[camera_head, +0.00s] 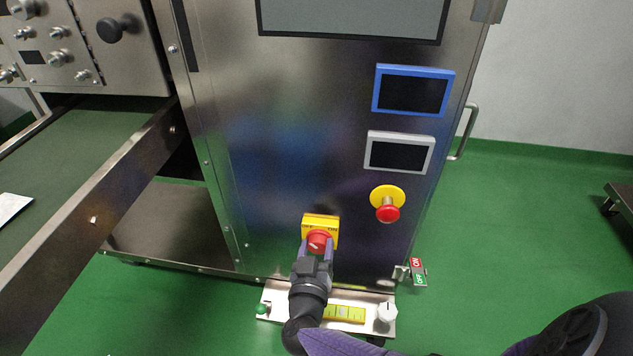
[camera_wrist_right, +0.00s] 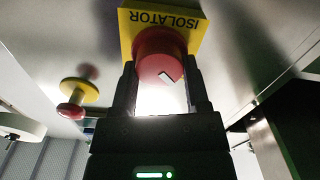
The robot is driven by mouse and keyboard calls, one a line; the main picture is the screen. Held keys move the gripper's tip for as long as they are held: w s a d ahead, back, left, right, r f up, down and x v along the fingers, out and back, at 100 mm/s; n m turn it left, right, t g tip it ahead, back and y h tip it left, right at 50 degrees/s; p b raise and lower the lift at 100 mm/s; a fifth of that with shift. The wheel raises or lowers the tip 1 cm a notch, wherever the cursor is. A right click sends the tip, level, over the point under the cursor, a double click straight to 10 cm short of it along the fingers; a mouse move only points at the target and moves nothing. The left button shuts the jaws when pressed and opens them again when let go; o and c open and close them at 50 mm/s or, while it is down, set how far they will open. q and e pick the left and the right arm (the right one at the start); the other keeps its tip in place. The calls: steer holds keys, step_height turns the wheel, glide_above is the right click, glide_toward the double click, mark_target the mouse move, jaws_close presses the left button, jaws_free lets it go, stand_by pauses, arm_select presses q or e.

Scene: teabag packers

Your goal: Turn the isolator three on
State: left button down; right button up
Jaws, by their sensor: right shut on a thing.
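The isolator is a red rotary knob (camera_head: 318,240) on a yellow plate (camera_head: 321,219), low on the front of the steel cabinet. My right gripper (camera_head: 317,250) reaches up from below and is shut on the red knob. In the right wrist view the fingers (camera_wrist_right: 160,80) lie on both sides of the knob (camera_wrist_right: 158,45), and the plate (camera_wrist_right: 188,40) reads ISOLATOR upside down. A white mark on the knob's face sits slanted between the fingers. The number of the isolator is not readable. My left gripper is not in view.
A red emergency button (camera_head: 388,213) on a yellow base sits right of the isolator. Above it are a grey-framed screen (camera_head: 399,153) and a blue-framed screen (camera_head: 411,91). A red-green sign (camera_head: 418,272) hangs at the right.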

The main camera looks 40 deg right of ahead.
steer(key=shift+m, duration=0.3)
steer(key=m, duration=0.3)
steer(key=shift+s+m, duration=0.1)
steer(key=shift+m, duration=0.2)
steer(key=m, duration=0.4)
steer(key=shift+d+f+m, duration=0.1)
steer(key=shift+m, duration=0.2)
steer(key=m, duration=0.4)
steer(key=shift+s+m, duration=0.1)
steer(key=shift+m, duration=0.2)
steer(key=shift+f+m, duration=0.1)
steer(key=shift+m, duration=2.1)
steer(key=o, duration=1.3)
steer(key=shift+d, duration=0.1)
